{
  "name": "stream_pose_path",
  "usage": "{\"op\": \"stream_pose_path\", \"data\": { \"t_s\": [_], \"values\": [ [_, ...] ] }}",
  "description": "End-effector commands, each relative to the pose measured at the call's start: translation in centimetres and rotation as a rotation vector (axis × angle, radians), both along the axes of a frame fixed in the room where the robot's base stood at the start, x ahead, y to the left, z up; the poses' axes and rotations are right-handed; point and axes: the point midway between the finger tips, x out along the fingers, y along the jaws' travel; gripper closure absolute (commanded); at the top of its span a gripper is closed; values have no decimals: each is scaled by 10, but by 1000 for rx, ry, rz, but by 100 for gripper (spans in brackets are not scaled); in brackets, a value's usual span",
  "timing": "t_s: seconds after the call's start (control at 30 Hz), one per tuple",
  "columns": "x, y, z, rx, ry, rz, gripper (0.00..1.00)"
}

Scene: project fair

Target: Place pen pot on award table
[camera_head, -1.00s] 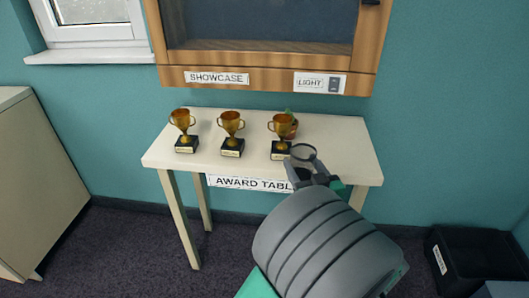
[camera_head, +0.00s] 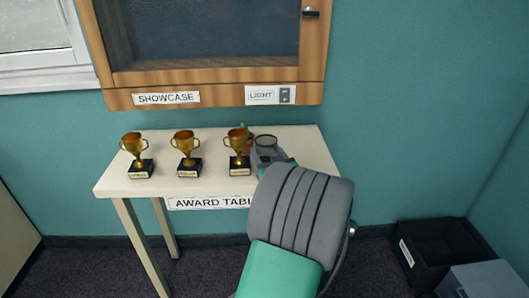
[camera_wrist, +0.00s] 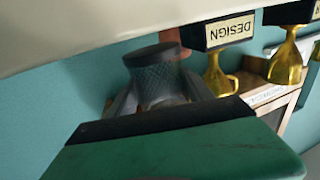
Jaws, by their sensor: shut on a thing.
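The pen pot (camera_head: 266,141) is a dark grey mesh cup with a round open rim. My gripper (camera_head: 267,155) is shut on it, over the right part of the award table, just right of the third trophy. The wrist view is upside down and shows the pen pot (camera_wrist: 157,78) between the fingers of my gripper (camera_wrist: 160,92). The cream award table (camera_head: 215,179) has an "AWARD TABLE" label on its front edge. My arm hides its front right part.
Three gold trophies, a left one (camera_head: 134,146), a middle one (camera_head: 185,142) and a right one (camera_head: 238,142), stand on the table. A small plant (camera_head: 246,128) is partly hidden behind the right one. A wooden showcase (camera_head: 215,75) hangs above. A black bin (camera_head: 431,250) stands on the floor at right.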

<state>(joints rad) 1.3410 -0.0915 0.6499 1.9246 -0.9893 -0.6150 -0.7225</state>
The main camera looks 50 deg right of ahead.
Motion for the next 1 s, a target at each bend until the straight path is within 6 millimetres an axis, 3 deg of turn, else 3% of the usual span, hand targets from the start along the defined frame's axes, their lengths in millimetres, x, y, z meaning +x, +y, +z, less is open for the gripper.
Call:
{"op": "stream_pose_path", "data": {
  "t_s": [0.1, 0.2, 0.57, 0.6, 0.83, 1.0],
  "values": [
    [18, -11, -7, 4, 0, 2, 84],
    [16, -11, -16, 2, -1, 0, 84],
    [15, -10, -19, -1, -1, 0, 84],
    [15, -10, -18, 0, 0, 0, 38],
    [15, -10, -18, 0, 0, 0, 19],
    [15, -10, -18, 0, 0, 0, 19]
  ]
}}
